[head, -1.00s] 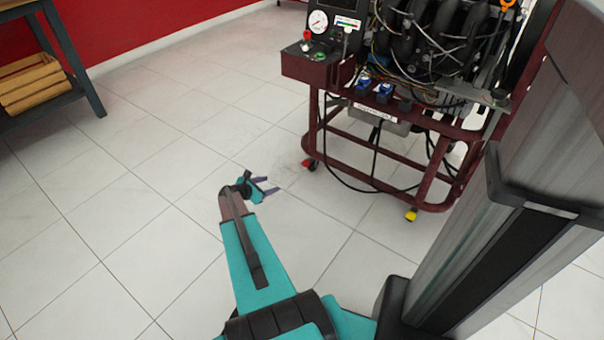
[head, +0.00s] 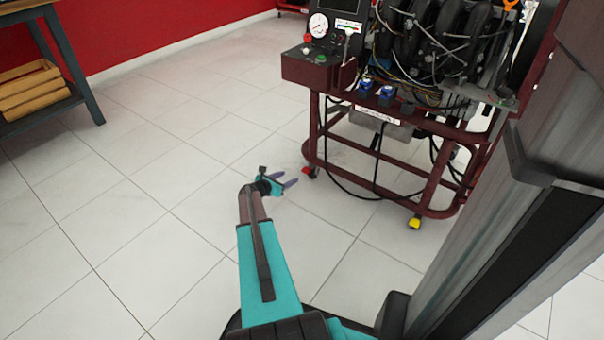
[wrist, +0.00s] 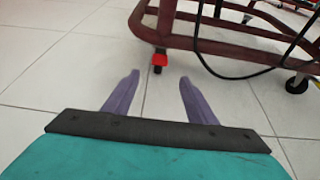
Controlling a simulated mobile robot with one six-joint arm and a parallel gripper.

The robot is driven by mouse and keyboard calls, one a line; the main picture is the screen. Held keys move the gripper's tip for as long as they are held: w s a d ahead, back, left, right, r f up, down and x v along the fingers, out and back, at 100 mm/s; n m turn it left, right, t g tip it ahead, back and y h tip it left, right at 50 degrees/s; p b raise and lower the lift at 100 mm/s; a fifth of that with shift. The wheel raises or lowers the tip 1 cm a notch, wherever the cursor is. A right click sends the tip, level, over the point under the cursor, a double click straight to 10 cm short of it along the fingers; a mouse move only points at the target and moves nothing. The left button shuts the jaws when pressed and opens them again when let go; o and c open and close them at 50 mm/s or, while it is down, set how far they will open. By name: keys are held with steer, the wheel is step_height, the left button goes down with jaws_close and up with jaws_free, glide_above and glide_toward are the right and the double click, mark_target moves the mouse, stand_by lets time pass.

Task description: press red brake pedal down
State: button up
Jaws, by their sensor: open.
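The red brake pedal (head: 310,172) sits on a caster at the near left corner of the dark red engine trainer cart, close to the floor. In the wrist view the red pedal (wrist: 159,60) shows straight ahead, above a dark wheel and beyond the fingertips. My gripper (head: 289,176) is open and empty, just left of the pedal in the head view and apart from it. In the wrist view its two purple fingers (wrist: 159,77) are spread, with bare floor between them.
The cart's lower frame (head: 375,203) stands just beyond the pedal, with black cables hanging down to it. A yellow caster pedal (head: 415,222) is at the cart's near right corner. A shelf with wooden pieces (head: 30,90) stands far left. The tiled floor between is clear.

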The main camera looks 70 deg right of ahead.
mark_target(306, 170)
steer(key=b+x, duration=0.4)
steer(key=x, duration=0.8)
steer(key=shift+w+a+f, duration=0.1)
steer(key=shift+f, duration=0.1)
steer(key=shift+s+d+f+b, duration=0.15)
steer(key=shift+s+d+b, duration=0.1)
steer(key=shift+d+b, duration=0.3)
steer(key=shift+d, duration=0.1)
jaws_close()
